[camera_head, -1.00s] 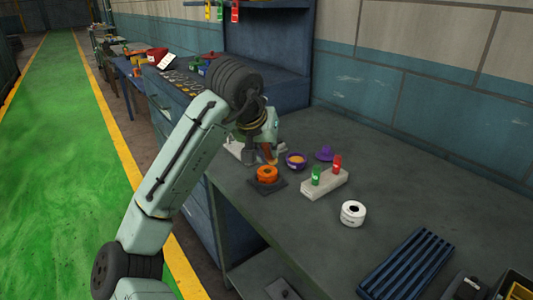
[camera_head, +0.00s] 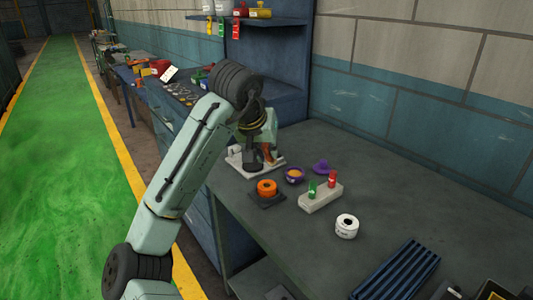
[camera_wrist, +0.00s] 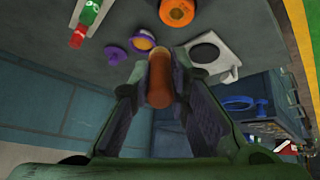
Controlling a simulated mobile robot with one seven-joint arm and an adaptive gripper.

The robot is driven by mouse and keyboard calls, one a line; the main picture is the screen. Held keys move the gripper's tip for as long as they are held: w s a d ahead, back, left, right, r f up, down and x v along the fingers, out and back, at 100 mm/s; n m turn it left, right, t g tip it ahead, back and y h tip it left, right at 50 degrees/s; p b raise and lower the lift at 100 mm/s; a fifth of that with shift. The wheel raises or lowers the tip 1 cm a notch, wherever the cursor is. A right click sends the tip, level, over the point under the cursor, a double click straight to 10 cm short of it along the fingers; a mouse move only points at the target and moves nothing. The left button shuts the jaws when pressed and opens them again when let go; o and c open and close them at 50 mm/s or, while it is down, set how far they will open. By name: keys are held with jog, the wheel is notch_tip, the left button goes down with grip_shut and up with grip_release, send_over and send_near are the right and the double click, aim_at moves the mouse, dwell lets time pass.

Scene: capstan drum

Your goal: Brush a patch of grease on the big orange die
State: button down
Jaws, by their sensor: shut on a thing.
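The big orange die (camera_head: 266,187) is a ring with a dark hole, seated on a dark square base at the bench's near edge; it also shows at the top of the wrist view (camera_wrist: 177,10). My gripper (camera_wrist: 158,78) is shut on a brown-orange brush handle (camera_wrist: 159,85), which also shows in the head view (camera_head: 268,153). The gripper is above the bench, behind the die and apart from it. The brush's bristles are hidden. A purple pot (camera_head: 293,175) with orange-tan contents stands right of the die. I cannot make out a grease patch on the die.
A purple lid (camera_head: 321,167) lies behind the pot. A pale block (camera_head: 321,196) holds a green and a red piece. A white roll (camera_head: 346,226) and a blue ribbed tray (camera_head: 397,272) are farther right. A pale plate (camera_head: 237,158) lies under my gripper.

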dwell(0.4)
jog(key=shift+f, duration=0.3)
jog(key=shift+r, duration=0.1)
